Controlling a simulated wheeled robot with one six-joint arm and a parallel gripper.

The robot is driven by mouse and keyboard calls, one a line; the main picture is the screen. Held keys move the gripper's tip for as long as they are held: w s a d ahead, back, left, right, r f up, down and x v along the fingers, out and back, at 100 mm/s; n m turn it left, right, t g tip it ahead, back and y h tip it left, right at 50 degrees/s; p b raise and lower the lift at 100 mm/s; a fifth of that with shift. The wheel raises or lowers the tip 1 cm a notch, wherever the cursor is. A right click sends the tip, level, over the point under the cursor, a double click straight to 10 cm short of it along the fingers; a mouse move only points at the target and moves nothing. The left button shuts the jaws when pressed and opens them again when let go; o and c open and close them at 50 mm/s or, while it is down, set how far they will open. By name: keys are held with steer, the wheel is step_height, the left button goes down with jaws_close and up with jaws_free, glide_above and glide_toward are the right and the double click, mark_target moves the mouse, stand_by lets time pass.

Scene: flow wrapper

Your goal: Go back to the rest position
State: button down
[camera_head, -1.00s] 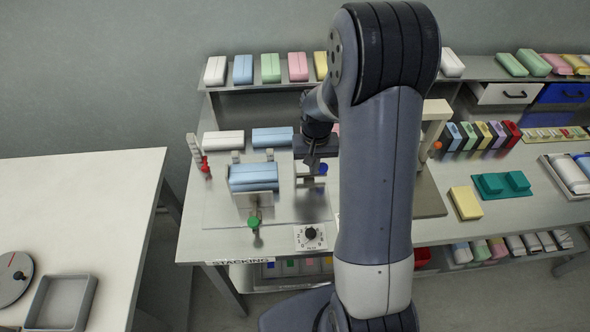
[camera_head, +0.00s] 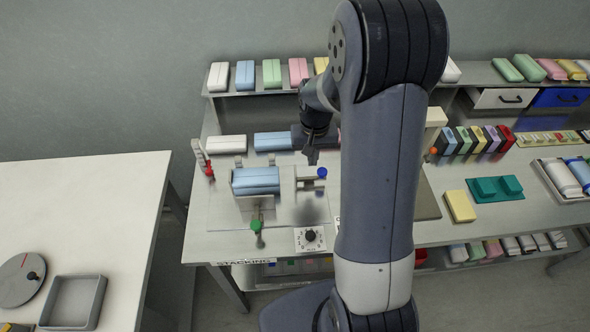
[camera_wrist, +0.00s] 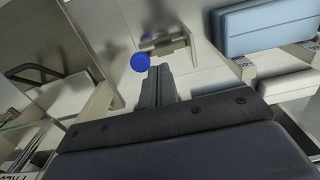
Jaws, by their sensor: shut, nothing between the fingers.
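My gripper (camera_head: 312,157) hangs from my arm over the stacking station on the workbench. In the wrist view the gripper (camera_wrist: 158,72) has its fingers together with nothing between them. Just below it in the head view is a small metal fixture with a blue knob (camera_head: 321,172); the knob also shows in the wrist view (camera_wrist: 140,61), close beside the fingertips. A stack of blue packs (camera_head: 255,181) sits in a holder to the left of the gripper, and a blue pack shows at upper right in the wrist view (camera_wrist: 265,30). My arm hides the middle of the bench.
A green knob (camera_head: 256,225) and a dial box (camera_head: 310,238) stand at the bench's front. A red-handled clamp (camera_head: 208,168) is at its left. A shelf of coloured packs (camera_head: 272,73) runs behind.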

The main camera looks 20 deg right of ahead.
mark_target(311, 177)
step_height(311, 177, up, 2)
steer(key=shift+r+p, duration=0.1)
steer(key=shift+p, duration=0.4)
step_height(311, 177, down, 8)
steer(key=b, duration=0.6)
steer(key=shift+f, duration=0.2)
steer(key=shift+d+r, duration=0.2)
steer(key=shift+d, duration=0.1)
